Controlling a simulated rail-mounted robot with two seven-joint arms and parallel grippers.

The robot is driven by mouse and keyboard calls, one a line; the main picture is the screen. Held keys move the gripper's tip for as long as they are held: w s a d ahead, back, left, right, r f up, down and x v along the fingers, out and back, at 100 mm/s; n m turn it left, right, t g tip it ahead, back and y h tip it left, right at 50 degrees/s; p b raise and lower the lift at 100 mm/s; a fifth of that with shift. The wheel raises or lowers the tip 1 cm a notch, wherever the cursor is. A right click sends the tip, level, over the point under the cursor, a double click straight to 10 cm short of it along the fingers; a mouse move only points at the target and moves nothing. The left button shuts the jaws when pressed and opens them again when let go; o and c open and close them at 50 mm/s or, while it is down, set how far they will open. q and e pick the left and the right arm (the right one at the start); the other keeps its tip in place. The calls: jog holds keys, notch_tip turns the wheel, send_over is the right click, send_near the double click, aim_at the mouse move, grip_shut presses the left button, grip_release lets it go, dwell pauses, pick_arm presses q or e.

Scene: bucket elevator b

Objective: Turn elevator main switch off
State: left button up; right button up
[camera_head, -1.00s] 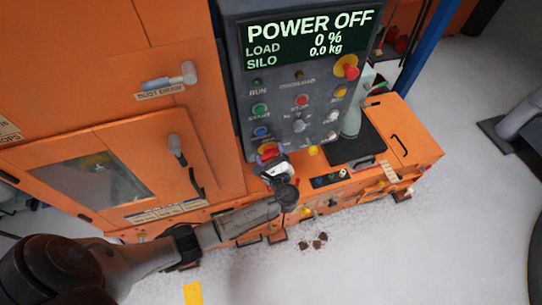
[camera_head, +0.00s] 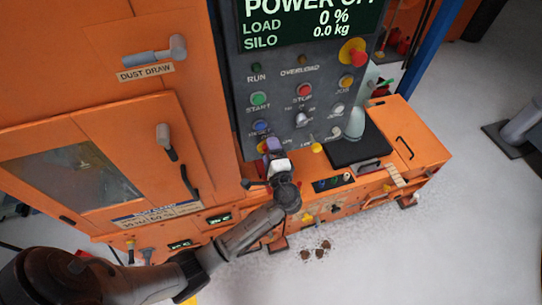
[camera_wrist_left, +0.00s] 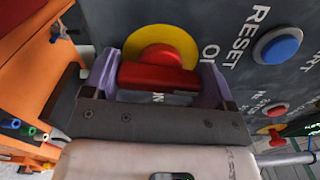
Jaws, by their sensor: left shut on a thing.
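The main switch is a red rotary handle (camera_wrist_left: 158,78) on a round yellow plate (camera_wrist_left: 163,42), low on the grey control panel. In the left wrist view the red handle lies across the picture, between the purple fingers of my left gripper (camera_wrist_left: 157,84). The gripper is shut on the handle. An "ON" label shows just below the handle, partly covered. In the head view my left gripper (camera_head: 273,151) is at the panel's lower left and hides most of the switch; a bit of yellow shows beside it. The panel display (camera_head: 310,22) reads "POWER OF", cut off at the top. My right gripper is not in view.
Above the switch are a blue reset button (camera_head: 261,127), a green start button (camera_head: 259,99) and a red stop button (camera_head: 304,90). A red emergency knob (camera_head: 353,50) sits at upper right. Orange cabinet doors with handles (camera_head: 163,135) stand to the left.

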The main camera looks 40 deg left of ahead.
pick_arm(q)
jog(key=shift+n+b, duration=0.7)
jog(key=shift+n, duration=0.2)
jog(key=o, duration=0.8)
jog(key=shift+o, duration=0.2)
jog(key=shift+d, duration=0.1)
jog(key=b+v, duration=0.1)
jog(key=v, duration=1.2)
jog(key=shift+s+d, duration=0.25)
jog(key=shift+s, duration=0.05)
